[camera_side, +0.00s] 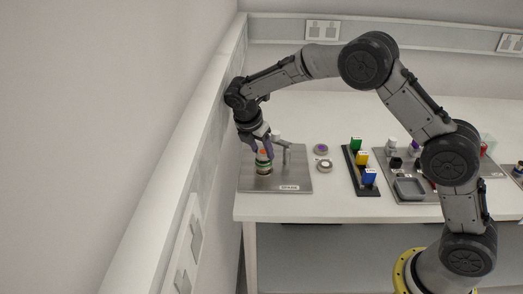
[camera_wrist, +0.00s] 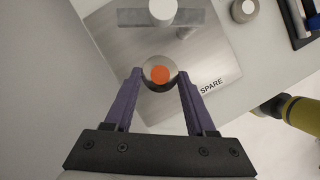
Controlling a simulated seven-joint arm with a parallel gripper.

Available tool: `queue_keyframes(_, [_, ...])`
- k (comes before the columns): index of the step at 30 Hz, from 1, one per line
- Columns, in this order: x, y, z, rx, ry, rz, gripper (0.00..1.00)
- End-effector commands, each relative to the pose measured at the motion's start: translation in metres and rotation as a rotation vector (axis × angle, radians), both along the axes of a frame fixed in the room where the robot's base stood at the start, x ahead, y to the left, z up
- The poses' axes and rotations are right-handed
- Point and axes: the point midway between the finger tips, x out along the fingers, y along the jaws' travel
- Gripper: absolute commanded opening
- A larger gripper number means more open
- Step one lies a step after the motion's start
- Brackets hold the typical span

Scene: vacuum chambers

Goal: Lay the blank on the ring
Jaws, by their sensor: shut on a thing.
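My gripper (camera_side: 262,146) reaches down over the metal plate marked SPARE. In the wrist view its two purple fingers (camera_wrist: 160,82) are shut on a round grey piece with an orange dot on top (camera_wrist: 160,74), which I take to be the blank. In the side view the orange-topped piece (camera_side: 263,154) sits at the fingertips, in line with a short stack with green and pale bands (camera_side: 263,168) on the plate. I cannot tell whether the piece touches the stack. The ring is not clearly seen; the piece and fingers hide what is under them.
The SPARE plate (camera_side: 292,180) carries a post with a crossbar (camera_wrist: 160,16) close behind the piece. Two round grey pieces, one purple-topped (camera_side: 321,149) and one pale-topped (camera_side: 324,165), lie right of it. A rack with coloured blocks (camera_side: 362,158) and a tray (camera_side: 409,188) stand further right. A wall is close on the left.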

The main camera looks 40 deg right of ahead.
Motion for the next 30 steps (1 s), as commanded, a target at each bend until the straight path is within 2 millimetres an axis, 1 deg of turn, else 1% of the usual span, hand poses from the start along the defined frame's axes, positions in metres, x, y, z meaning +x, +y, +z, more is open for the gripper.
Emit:
queue_keyframes(2, [0.0006,0.0001,-0.0042,0.0,-0.003,0.001,0.0])
queue_keyframes(9, [0.0008,0.0002,-0.0043,0.0,-0.004,0.002,0.0])
queue_keyframes(15, [0.0007,0.0002,-0.0095,0.0,-0.004,0.002,0.0])
queue_keyframes(16, [0.0002,0.0002,-0.0107,-0.001,-0.002,0.001,0.58])
queue_keyframes(18, [0.0003,0.0002,-0.0104,-0.001,-0.002,0.001,0.7])
queue_keyframes(21, [0.0003,0.0002,-0.0104,-0.001,-0.002,0.001,0.86])
queue_keyframes(30, [0.0002,0.0002,-0.009,0.0,-0.003,0.001,0.86])
